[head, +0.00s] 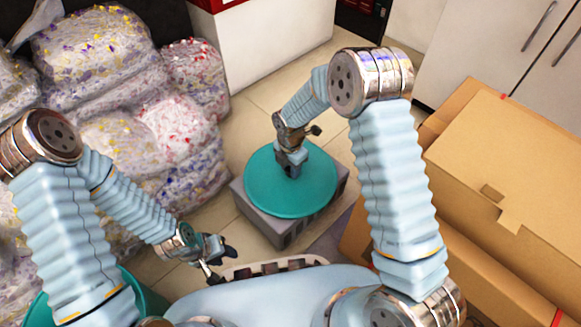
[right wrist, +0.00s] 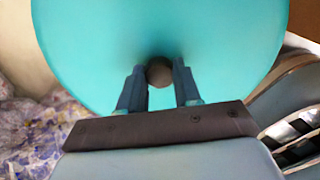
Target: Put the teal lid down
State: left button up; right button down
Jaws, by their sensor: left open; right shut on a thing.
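The round teal lid (head: 262,196) is over the top of a grey crate (head: 282,236) on the floor in the head view. I cannot tell whether it rests on the crate or is held just above it. My right gripper (head: 291,166) is over the lid's middle, shut on its knob. In the right wrist view the lid (right wrist: 90,45) fills the top, and its dark round knob (right wrist: 158,72) sits between the fingertips of my right gripper (right wrist: 159,88). My left gripper (head: 221,262) is open and empty, low and left of the crate.
A teal bin (head: 152,301) is at the lower left, partly behind my left arm. Clear bags of shredded material (head: 140,120) are piled at the left. Cardboard boxes (head: 510,150) stand at the right. A white cabinet (head: 265,45) is behind. Tiled floor (head: 255,115) is free behind the crate.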

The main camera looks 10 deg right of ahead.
jog(key=shift+f, duration=0.1)
jog(key=c, duration=0.8)
grip_release()
jog(key=shift+r, duration=0.3)
notch_tip(320, 180, up, 12)
jog(key=p, duration=0.2)
jog(key=shift+f+p, duration=0.15)
jog(key=shift+p, duration=0.2)
